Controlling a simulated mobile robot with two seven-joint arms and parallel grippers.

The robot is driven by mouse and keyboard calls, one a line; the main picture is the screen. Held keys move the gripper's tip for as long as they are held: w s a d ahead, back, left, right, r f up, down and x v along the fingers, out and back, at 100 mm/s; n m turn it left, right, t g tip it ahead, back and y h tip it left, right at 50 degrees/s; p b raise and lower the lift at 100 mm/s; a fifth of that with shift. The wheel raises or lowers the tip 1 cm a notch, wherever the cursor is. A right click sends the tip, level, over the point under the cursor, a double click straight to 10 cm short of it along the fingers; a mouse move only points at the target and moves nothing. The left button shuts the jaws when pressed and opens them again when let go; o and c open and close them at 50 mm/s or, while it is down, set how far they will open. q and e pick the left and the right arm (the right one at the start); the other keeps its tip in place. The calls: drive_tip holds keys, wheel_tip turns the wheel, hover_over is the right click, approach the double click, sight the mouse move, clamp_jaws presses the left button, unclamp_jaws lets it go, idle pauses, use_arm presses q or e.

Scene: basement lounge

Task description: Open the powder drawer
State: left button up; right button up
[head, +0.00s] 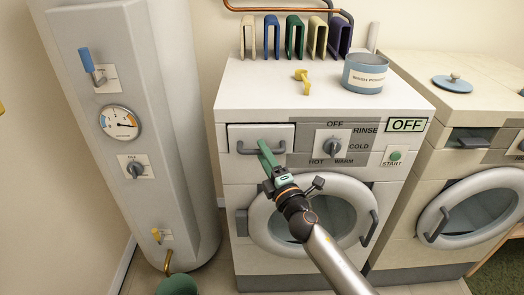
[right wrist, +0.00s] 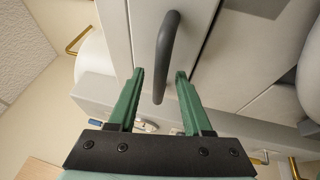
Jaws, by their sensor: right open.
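The powder drawer (head: 239,134) is the pale panel at the top left of the washing machine's front. It looks shut and has a dark grey bar handle (head: 245,151). My right gripper (head: 264,148), with green fingers, is at the handle's middle. In the right wrist view, the open fingers (right wrist: 160,75) stand on either side of the handle (right wrist: 167,45), with gaps between them and the bar. The drawer front (right wrist: 190,30) lies behind the handle. My left gripper is not in view.
The washing machine has a dial (head: 333,147), a green start button (head: 395,156) and a round door (head: 345,195) below the drawer. A blue tub (head: 364,77) and a yellow object (head: 302,80) stand on top. A tall boiler (head: 165,100) stands left.

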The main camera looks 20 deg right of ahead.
drive_tip(key=shift+w+a+r, duration=0.1)
drive_tip(key=shift+w, duration=0.6)
drive_tip(key=shift+c, duration=0.3)
clamp_jaws()
idle(0.7)
